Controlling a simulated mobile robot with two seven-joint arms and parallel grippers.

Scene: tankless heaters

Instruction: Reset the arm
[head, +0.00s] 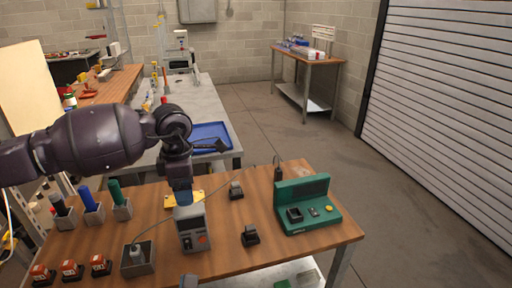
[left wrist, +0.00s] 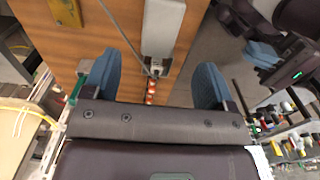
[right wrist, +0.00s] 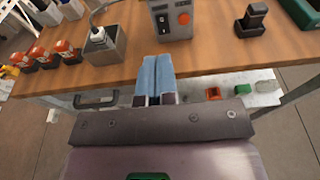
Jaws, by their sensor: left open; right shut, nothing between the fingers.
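My left arm comes in from the left in the head view, and its gripper (head: 182,195) hangs over the wooden workbench, just behind a grey device with a red button (head: 193,238). In the left wrist view the left gripper (left wrist: 157,70) has its blue fingers wide apart, with nothing held between them. My right gripper (right wrist: 158,68) shows in the right wrist view with its blue fingers together and empty. It is at the bench's front edge, below the grey device (right wrist: 171,20). Only a small tip of it shows at the bottom of the head view.
The workbench (head: 75,245) carries green, blue and black cylinders in holders, red-topped blocks, a grey box (head: 138,262), black stands (head: 250,236) and a green station (head: 305,205). A blue tray (head: 212,131) lies on the table behind. The floor at right is clear.

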